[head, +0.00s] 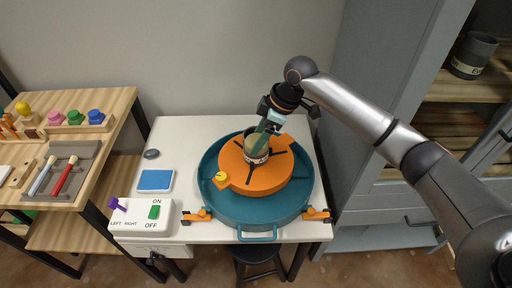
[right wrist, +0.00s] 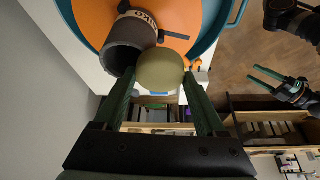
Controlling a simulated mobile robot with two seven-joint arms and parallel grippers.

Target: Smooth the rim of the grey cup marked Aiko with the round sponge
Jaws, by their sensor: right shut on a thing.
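The grey cup (head: 258,160) stands upright on the orange wheel head (head: 236,174), its pale label band showing. In the right wrist view the cup (right wrist: 128,38) shows its open mouth and part of a dark name, which I read only in part. My right gripper (head: 264,137) reaches down over the cup. In the right wrist view its green fingers (right wrist: 160,80) are shut on the round olive sponge (right wrist: 161,66). The sponge overlaps the cup's rim in view; I cannot tell whether they touch. My left gripper (right wrist: 268,78) shows only in the right wrist view, open and empty.
A teal basin (head: 212,198) surrounds the wheel. A control box (head: 140,222) has a purple lever and green ON/OFF switch. A blue pad (head: 155,180) lies beside the basin. A tool table (head: 105,135) stands left. A cabinet (head: 375,75) at right holds another labelled cup (head: 474,55).

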